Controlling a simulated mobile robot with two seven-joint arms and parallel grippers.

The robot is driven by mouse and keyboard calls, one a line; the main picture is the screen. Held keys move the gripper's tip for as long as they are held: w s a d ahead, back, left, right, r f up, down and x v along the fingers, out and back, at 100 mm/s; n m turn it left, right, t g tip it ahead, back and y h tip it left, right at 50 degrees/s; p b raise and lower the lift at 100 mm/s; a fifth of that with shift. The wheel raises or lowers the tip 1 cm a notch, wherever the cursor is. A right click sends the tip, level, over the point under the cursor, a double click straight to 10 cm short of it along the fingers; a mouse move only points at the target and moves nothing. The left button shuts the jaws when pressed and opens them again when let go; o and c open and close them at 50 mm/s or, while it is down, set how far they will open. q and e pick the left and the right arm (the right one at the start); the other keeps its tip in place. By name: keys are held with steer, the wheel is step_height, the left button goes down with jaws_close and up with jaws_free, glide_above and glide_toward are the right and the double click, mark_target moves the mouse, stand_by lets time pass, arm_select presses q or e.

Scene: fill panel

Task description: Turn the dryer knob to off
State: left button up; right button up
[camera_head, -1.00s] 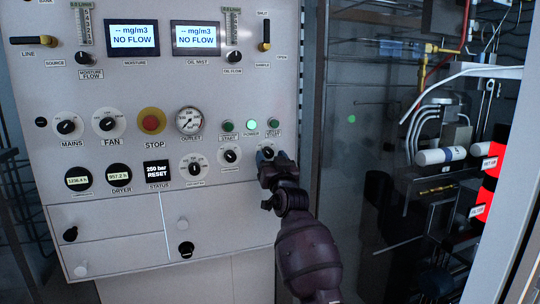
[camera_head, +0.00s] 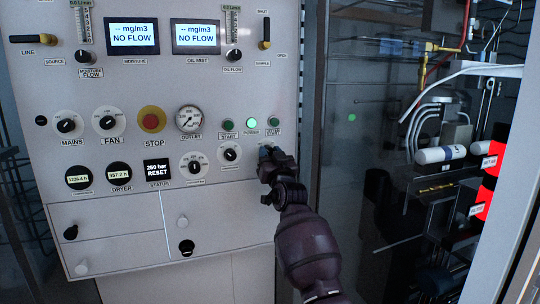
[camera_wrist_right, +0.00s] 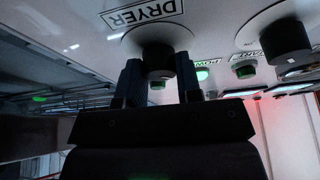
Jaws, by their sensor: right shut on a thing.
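The dryer knob (camera_wrist_right: 158,48) is a black round knob on a white dial plate, next to a DRYER label (camera_wrist_right: 144,17) in the right wrist view. My right gripper (camera_wrist_right: 160,80) has one dark blue finger on each side of the knob and is shut on it. In the head view my right gripper (camera_head: 267,154) is at the right end of the lower dial row and hides most of this knob and its dial. The knob's pointer setting cannot be read. My left gripper is not in view.
Green buttons (camera_head: 274,124) sit just above the gripper. A red stop button (camera_head: 152,119) is farther left. A glass-fronted cabinet with pipes (camera_head: 440,155) stands to the right.

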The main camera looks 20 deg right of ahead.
steer(key=shift+n, duration=0.6)
steer(key=o, duration=0.9)
steer(key=b+v, duration=0.1)
steer(key=v, duration=1)
steer(key=shift+d, duration=0.1)
steer(key=shift+w, duration=0.1)
